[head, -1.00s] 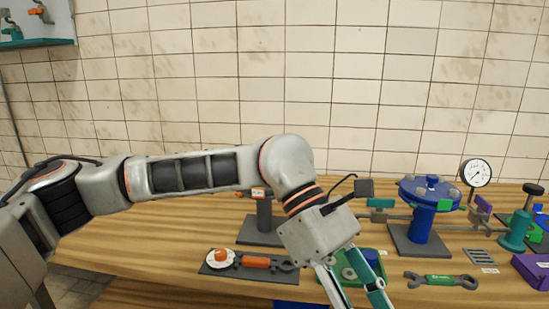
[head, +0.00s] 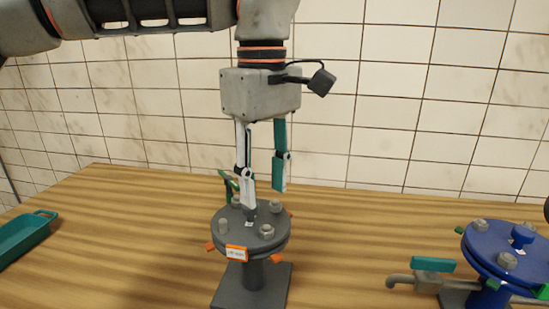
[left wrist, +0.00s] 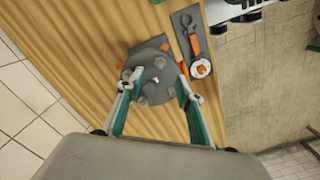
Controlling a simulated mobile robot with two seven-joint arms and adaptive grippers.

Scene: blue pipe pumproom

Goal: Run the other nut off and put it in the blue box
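A dark grey round flange (head: 247,236) stands on a post and square base on the wooden bench in the head view. It bears several grey nuts, including a front-left nut (head: 224,227), a front-right nut (head: 267,232) and a right-rear nut (head: 276,207). My left gripper (head: 264,197) points down over the flange, open, nothing between its fingers. In the left wrist view, the open fingers (left wrist: 155,88) span part of the flange (left wrist: 150,58). I cannot tell whether a fingertip touches it. The blue box and my right gripper are not in view.
A blue flange (head: 495,247) with nuts and a teal-handled valve (head: 433,264) stands at the right. A teal tray (head: 22,237) lies at the far left. In the left wrist view, a dark tool tray (left wrist: 184,18) lies near the flange. Bench between tray and flange is clear.

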